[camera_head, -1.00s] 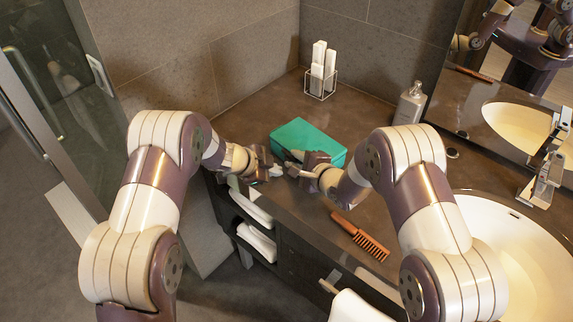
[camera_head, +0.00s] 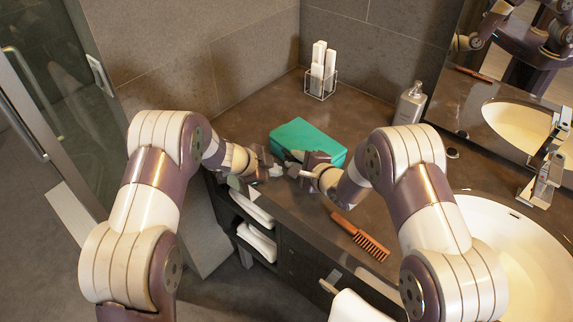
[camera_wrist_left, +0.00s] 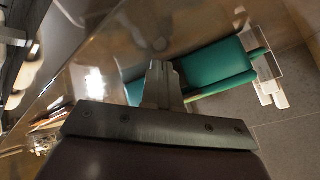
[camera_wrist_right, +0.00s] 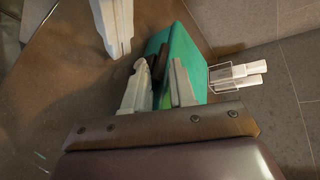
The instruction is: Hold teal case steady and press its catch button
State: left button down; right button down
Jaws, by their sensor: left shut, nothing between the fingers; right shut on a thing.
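The teal case (camera_head: 312,138) lies closed on the dark counter, also seen in the left wrist view (camera_wrist_left: 218,66) and right wrist view (camera_wrist_right: 187,50). My right gripper (camera_head: 297,169) is at its near side, shut on the case, with teal showing between its fingers in the right wrist view (camera_wrist_right: 160,92). My left gripper (camera_head: 275,171) is shut and empty just to the left, its fingertips close to the case's near side (camera_wrist_left: 160,72). I cannot tell whether they touch it. I cannot make out the catch button clearly.
An orange comb (camera_head: 361,236) lies near the counter's front edge. The basin (camera_head: 510,250) and tap (camera_head: 541,180) are at right. Folded towels (camera_head: 256,240) lie on shelves below.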

aim_at(260, 188)
pick_arm(q)
jog(key=shift+f, duration=0.1)
jog(key=shift+w+d+f, duration=0.1)
jog(key=shift+w+d, duration=0.2)
jog(key=shift+w, duration=0.15)
jog(key=shift+w+d, duration=0.25)
dwell(0.8)
dwell(0.3)
jog(key=shift+s+a, duration=0.55)
jog(key=shift+s+a, duration=1.75)
jog(key=shift+s, duration=0.05)
dwell(1.5)
